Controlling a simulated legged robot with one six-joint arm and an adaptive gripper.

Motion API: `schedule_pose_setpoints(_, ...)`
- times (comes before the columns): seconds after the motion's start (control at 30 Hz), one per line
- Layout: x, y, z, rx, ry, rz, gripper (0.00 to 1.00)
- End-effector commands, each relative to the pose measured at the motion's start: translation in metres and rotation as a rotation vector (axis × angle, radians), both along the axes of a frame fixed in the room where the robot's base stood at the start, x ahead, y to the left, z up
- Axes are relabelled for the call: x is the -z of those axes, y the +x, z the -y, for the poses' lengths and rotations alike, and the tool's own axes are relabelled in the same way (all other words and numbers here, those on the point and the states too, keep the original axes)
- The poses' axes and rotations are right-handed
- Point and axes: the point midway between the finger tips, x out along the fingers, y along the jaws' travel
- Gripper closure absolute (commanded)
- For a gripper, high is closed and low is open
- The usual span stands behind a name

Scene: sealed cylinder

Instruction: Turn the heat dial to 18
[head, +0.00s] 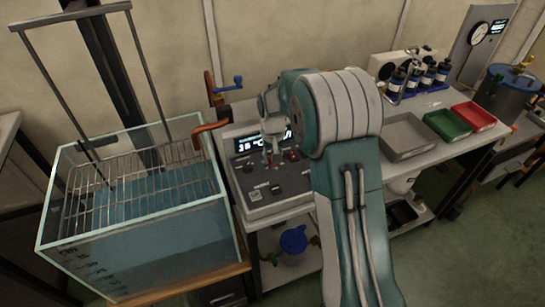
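A grey control box (264,208) with a dark sloped face stands on the bench, left of my arm. Its lit display (252,146) is partly covered by my gripper, and the digits are too small to read surely. Small dark knobs (254,195) sit on the lower face, and a red part (292,155) shows beside my gripper. Which knob is the heat dial I cannot tell; the labels are unreadable. My gripper (271,158) is over the upper part of the panel, near the display. Its fingers are small and partly hidden, so contact and opening cannot be told.
A glass water tank (150,262) with a wire basket (130,190) stands left of the box. An orange-red handle (210,127) juts near the tank's corner. Right of my arm are a grey tray (405,137), green tray (447,125), red tray (474,116) and dark bottles (411,82).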

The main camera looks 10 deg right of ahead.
Motion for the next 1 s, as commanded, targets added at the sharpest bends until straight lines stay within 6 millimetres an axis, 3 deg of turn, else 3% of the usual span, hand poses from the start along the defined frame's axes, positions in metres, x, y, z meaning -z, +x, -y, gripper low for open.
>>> schedule_pose_setpoints(0.3, 0.0030, -0.0017, -0.0009, 0.108, 0.000, -0.007, 1.00)
schedule_pose_setpoints(0.8, 0.0033, -0.0021, -0.0010, 0.126, 0.000, -0.008, 1.00)
schedule_pose_setpoints(0.83, 0.0033, -0.0021, -0.0010, 0.126, 0.000, -0.008, 0.56)
schedule_pose_setpoints(0.9, 0.0033, -0.0021, -0.0010, 0.125, 0.000, -0.008, 0.27)
schedule_pose_setpoints(1.0, 0.0022, -0.0017, -0.0009, 0.125, 0.000, -0.006, 0.27)
